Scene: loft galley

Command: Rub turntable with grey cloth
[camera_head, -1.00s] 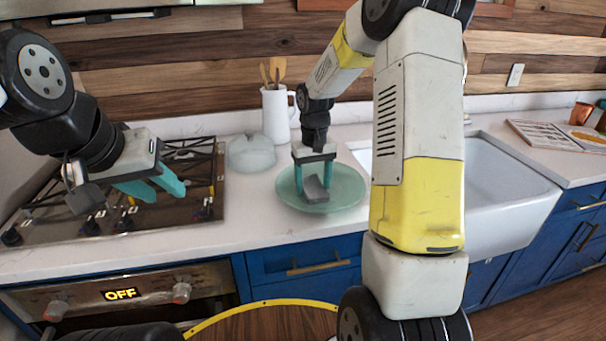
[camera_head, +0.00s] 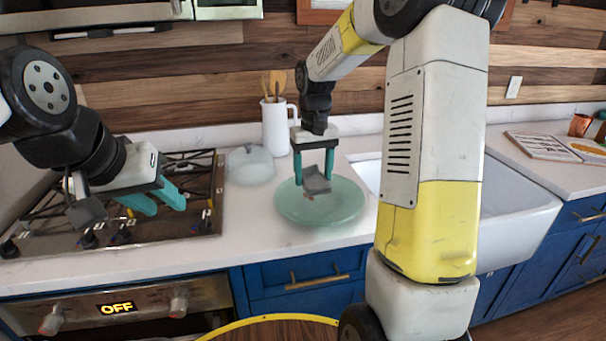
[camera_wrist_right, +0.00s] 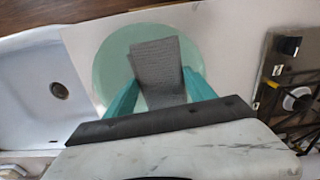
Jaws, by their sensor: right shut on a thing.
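The turntable (camera_head: 345,207) is a round, pale green glass disc on the white counter, left of the sink. It also shows in the right wrist view (camera_wrist_right: 103,72). My right gripper (camera_head: 314,183) is shut on the grey cloth (camera_head: 318,184), a small dark grey piece between its teal fingers. In the right wrist view the cloth (camera_wrist_right: 160,70) sticks out over the disc. I cannot tell whether the cloth touches the disc. My left gripper (camera_head: 165,203) is open and empty above the stove's right part.
A glass dome (camera_head: 250,166) stands left of the turntable, and a white pitcher (camera_head: 277,125) with wooden utensils stands behind. The gas stove (camera_head: 120,215) is at the left, the white sink (camera_head: 515,205) at the right. An open book (camera_head: 545,146) lies further right.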

